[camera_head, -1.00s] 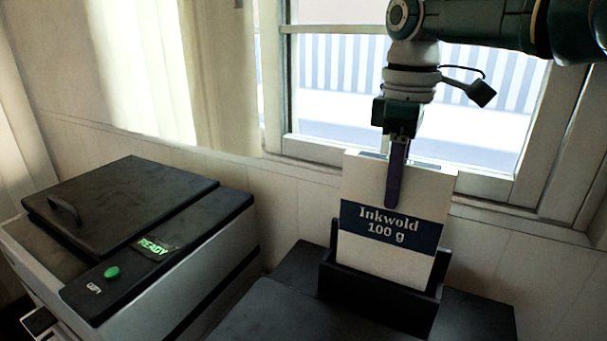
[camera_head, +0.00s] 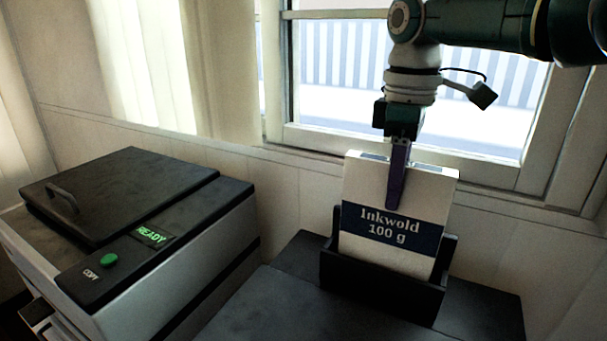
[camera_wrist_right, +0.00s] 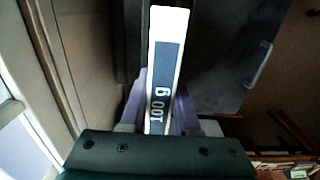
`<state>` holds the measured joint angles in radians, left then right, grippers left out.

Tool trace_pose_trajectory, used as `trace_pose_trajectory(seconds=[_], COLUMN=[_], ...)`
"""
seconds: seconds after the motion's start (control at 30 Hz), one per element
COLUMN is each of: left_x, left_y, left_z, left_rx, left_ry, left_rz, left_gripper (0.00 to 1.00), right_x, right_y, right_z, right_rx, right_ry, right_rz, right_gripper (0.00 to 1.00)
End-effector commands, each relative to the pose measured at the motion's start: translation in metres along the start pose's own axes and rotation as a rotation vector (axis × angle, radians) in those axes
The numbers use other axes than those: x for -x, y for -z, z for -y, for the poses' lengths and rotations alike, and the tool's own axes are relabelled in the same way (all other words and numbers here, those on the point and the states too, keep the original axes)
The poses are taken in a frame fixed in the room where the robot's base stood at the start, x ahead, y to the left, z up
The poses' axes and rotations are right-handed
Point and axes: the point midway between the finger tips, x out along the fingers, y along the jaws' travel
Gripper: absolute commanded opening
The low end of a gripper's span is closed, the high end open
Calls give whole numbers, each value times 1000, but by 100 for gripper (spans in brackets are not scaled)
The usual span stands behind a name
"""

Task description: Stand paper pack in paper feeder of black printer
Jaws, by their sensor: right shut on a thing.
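The paper pack (camera_head: 400,185) is white with a dark blue band reading "Inkwold 100 g". It stands nearly upright with its lower part inside the black paper feeder (camera_head: 380,297) of the black printer (camera_head: 285,310). The feeder's front wall hides the pack's bottom edge, so I cannot tell whether it rests on the floor of the feeder. My right gripper (camera_head: 397,178) points down from above and is shut on the pack's upper part. In the right wrist view, the pack (camera_wrist_right: 168,35) shows edge-on between purple fingers (camera_wrist_right: 158,105). My left gripper is not in view.
A grey and black copier (camera_head: 120,220) with a green button and a lit "READY" display stands at the left. A window (camera_head: 350,70) and its sill are behind the feeder. The black printer's top in front of the feeder is clear.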

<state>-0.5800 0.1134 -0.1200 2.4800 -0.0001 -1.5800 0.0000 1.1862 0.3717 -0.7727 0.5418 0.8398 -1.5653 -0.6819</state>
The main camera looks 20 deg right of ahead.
Motion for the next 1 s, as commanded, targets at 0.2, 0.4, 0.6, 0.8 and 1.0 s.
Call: trace_pose_trajectory(seconds=[0.2,0.4,0.6,0.8,1.0], left_x=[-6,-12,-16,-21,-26], left_y=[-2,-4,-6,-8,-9], left_z=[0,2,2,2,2], left_rx=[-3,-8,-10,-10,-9], left_ry=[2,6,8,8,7], left_rz=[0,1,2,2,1], left_gripper=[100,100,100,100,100], right_x=[-7,-13,-19,-25,-31], right_y=[1,1,1,0,0], right_z=[0,0,0,0,0], right_rx=[1,1,1,1,1], right_ry=[0,0,-1,-1,-1], right_rz=[-2,-2,-1,-1,-1], right_gripper=[0,0,0,0,0])
